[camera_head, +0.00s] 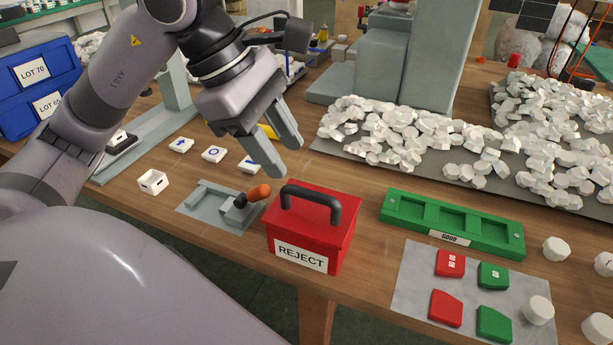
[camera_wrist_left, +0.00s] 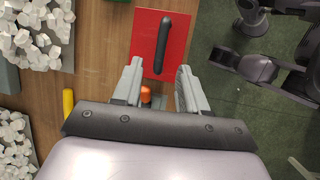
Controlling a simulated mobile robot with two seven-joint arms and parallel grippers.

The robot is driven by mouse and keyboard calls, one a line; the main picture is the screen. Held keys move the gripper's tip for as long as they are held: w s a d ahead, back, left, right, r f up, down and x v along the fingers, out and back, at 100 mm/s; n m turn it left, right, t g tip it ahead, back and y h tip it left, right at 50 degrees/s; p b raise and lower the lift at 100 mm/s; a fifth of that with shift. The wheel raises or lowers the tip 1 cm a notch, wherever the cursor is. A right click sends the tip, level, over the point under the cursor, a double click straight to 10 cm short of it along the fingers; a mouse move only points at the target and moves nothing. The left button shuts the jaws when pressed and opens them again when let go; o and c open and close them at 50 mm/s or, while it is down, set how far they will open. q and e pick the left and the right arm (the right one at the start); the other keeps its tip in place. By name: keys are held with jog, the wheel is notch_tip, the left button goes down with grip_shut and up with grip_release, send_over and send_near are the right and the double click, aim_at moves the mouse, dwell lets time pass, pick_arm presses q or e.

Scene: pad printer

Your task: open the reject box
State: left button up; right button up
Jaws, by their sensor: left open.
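The reject box (camera_head: 312,232) is a red box with a white REJECT label and a black arched handle (camera_head: 311,198) on its lid. The lid looks shut. My left gripper (camera_head: 284,158) is open and empty, above and a little behind-left of the box, apart from it. In the left wrist view the red lid (camera_wrist_left: 146,38) and its black handle (camera_wrist_left: 164,45) lie ahead of the open fingers (camera_wrist_left: 159,85). My right gripper is not in view.
A grey fixture (camera_head: 217,205) with an orange-knobbed lever (camera_head: 259,193) stands just left of the box. A green GOOD tray (camera_head: 452,222) is to its right. Red and green pieces lie on a grey mat (camera_head: 413,285). White parts are heaped behind.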

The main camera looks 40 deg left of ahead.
aim_at(308, 192)
pick_arm(q)
jog(key=b+x, duration=0.1)
jog(key=x, duration=0.6)
jog(key=shift+s+d, duration=0.1)
jog(key=shift+d, duration=0.05)
jog(key=shift+c, duration=0.2)
jog(key=shift+r, duration=0.1)
grip_shut()
